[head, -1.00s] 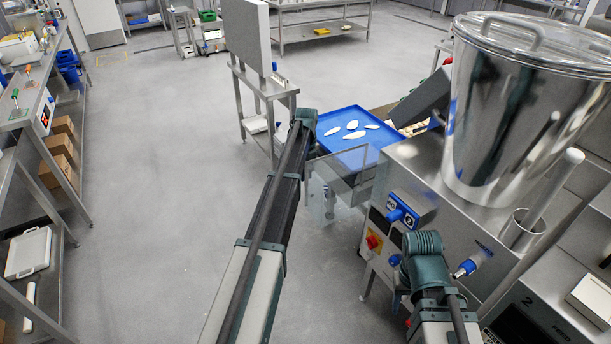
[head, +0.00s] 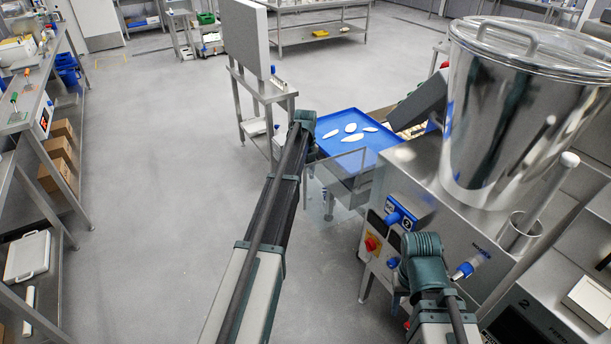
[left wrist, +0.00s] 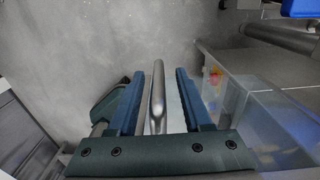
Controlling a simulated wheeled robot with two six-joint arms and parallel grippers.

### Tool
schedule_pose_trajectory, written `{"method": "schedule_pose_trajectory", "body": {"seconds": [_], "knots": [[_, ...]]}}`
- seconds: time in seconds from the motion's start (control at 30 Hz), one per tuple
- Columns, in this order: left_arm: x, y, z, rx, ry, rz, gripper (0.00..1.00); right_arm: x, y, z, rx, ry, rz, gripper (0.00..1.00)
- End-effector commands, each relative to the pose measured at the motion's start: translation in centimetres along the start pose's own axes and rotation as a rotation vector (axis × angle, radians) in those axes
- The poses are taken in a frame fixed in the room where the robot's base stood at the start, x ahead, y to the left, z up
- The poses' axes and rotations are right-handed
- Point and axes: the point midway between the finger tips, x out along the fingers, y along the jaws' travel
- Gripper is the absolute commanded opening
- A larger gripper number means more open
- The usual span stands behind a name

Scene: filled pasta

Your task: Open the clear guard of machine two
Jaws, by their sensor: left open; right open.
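The clear guard (head: 335,195) is a see-through panel at the front of the machine (head: 395,190), below the blue tray; its blue plate bears a 2. In the left wrist view the clear guard (left wrist: 285,120) is at the right. My left gripper (left wrist: 152,90) is open, with a grey metal bar (left wrist: 157,90) standing between its fingers, apparently the guard's handle. Whether either finger touches the bar I cannot tell. In the head view my left arm hides these fingers. My right gripper (head: 424,265) is open in front of the machine's control panel; its fingertips are mostly hidden.
A blue tray (head: 332,122) with several white pieces lies beyond the guard. A large lidded steel hopper (head: 505,140) tops the machine. A grey upright panel (head: 245,38) stands on a steel stand at the back. Open floor lies left of my left arm.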

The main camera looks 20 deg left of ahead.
Motion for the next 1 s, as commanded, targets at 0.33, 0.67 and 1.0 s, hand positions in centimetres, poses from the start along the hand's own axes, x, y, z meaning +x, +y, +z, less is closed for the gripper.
{"method": "schedule_pose_trajectory", "body": {"seconds": [0.33,0.67,1.0], "knots": [[-5.0,0.0,0.0,0.000,0.000,0.000,0.50,-5.0,0.5,0.3,0.000,0.000,0.000,0.50],[-10.0,-0.1,0.0,0.001,0.001,0.000,0.50,-9.9,0.9,0.6,-0.002,0.000,0.000,0.50],[-13.0,-0.1,-0.1,0.001,0.001,0.000,0.50,-12.9,1.2,0.8,0.003,0.000,-0.001,0.50]]}}
